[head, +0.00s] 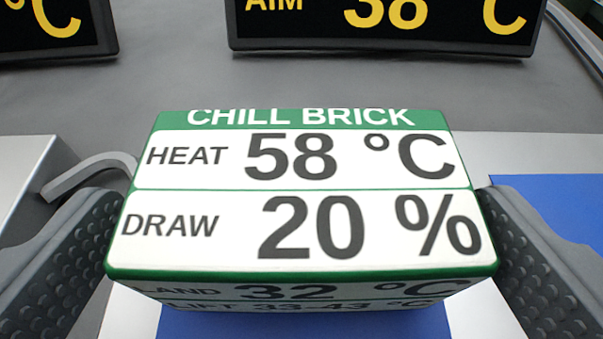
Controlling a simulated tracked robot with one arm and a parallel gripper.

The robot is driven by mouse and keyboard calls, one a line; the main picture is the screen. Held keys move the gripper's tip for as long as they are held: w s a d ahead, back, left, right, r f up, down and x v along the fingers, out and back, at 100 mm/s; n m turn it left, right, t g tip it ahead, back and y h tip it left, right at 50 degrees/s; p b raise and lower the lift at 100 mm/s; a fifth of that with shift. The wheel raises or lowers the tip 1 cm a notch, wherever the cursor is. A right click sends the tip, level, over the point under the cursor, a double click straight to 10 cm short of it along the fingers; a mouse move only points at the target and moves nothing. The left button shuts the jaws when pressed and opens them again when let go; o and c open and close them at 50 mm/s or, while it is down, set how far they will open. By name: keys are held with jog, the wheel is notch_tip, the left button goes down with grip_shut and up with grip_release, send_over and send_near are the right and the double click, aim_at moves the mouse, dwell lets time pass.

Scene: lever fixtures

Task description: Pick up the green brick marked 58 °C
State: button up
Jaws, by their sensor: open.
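The green brick (300,200) fills the middle of the head view. My gripper (305,250) is open, with one ridged grey finger on the left of the brick and one on the right. Both fingers are close to the brick's sides; I cannot tell whether they touch it.
Behind the brick is a grey surface with two black displays in yellow text, one (385,25) reading "AIM 38 °C" and one cut off at the upper left (50,28). A grey bent handle (90,172) is left of the brick. A blue area (560,210) lies at the right.

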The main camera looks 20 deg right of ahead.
aim_at(299, 165)
jog(key=b+x, duration=0.2)
jog(key=x, duration=0.3)
jog(key=shift+d, duration=0.1)
jog(key=c, duration=1.1)
jog(key=shift+o, duration=0.2)
jog(key=shift+r, duration=0.2)
